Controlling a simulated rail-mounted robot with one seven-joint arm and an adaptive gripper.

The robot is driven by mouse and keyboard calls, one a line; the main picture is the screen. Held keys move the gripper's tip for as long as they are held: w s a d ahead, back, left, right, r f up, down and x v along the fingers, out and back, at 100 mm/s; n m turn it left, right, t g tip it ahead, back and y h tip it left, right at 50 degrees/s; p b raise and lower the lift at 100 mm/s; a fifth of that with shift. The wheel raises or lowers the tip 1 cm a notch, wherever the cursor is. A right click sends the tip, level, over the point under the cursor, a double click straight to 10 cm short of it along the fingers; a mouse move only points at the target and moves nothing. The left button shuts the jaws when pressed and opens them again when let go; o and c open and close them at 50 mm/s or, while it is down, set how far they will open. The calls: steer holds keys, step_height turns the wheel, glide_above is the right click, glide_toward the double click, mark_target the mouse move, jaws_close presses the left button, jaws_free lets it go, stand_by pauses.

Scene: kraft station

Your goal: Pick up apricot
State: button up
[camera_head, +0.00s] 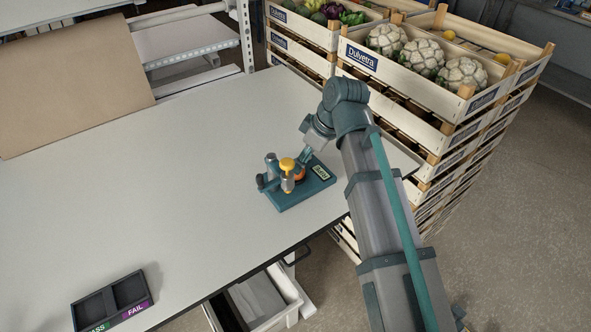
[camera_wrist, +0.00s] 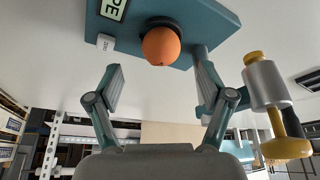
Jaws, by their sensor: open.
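The apricot (camera_wrist: 161,46) is a round orange fruit. In the wrist view it sits in a dark round holder on a teal test stand (camera_wrist: 215,20), ahead of my gripper and between the lines of its fingers. In the head view only a bit of the apricot (camera_head: 299,174) shows on the stand (camera_head: 292,201), behind the yellow-topped post. My gripper (camera_wrist: 160,90) is open and empty, its two fingers spread short of the apricot. In the head view my gripper (camera_head: 304,155) is close to the stand's back edge and partly hidden by my wrist.
A metal cylinder with a yellow knob (camera_wrist: 265,85) rises from the stand, close to one finger. A PASS/FAIL tray (camera_head: 112,300) lies at the table's front. Stacked crates (camera_head: 400,75) with cauliflowers stand behind the table's right end. The table's middle (camera_head: 150,190) is clear.

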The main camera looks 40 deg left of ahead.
steer(key=shift+p+x, duration=1)
steer(key=shift+x, duration=1.65)
steer(key=shift+d, duration=0.1)
steer(key=c, duration=1.3)
steer(key=shift+r, duration=0.1)
steer(key=shift+c, duration=0.2)
